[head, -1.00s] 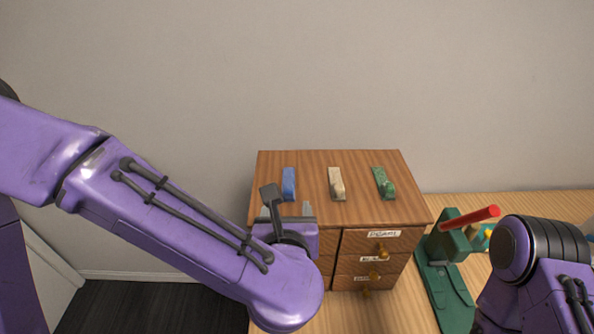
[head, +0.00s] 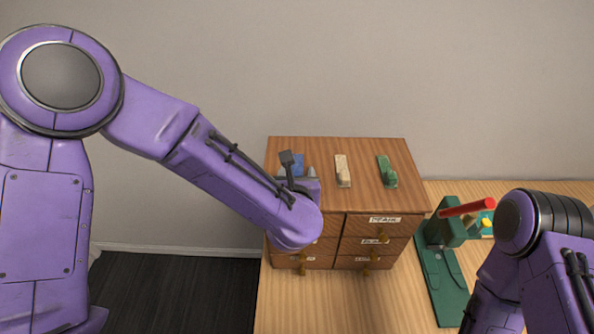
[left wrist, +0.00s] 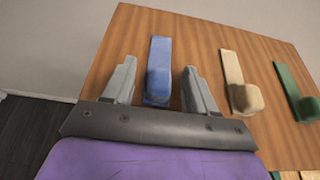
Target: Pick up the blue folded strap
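The blue folded strap (left wrist: 159,72) lies on top of the wooden drawer cabinet (head: 360,147), leftmost of three folded straps. In the head view the strap (head: 298,160) is partly hidden behind my left gripper (head: 301,172). In the left wrist view my left gripper (left wrist: 160,85) is open, with one finger on each side of the strap's near, thicker end. Gaps show between the fingers and the strap. I cannot tell how high the fingers are above the cabinet top. My right arm shows at the lower right of the head view, but its gripper is out of view.
A cream folded strap (head: 343,171) and a green folded strap (head: 387,171) lie to the right on the cabinet. A green device with a red handle (head: 467,208) stands on the wooden table (head: 395,300) right of the cabinet. The wall is behind.

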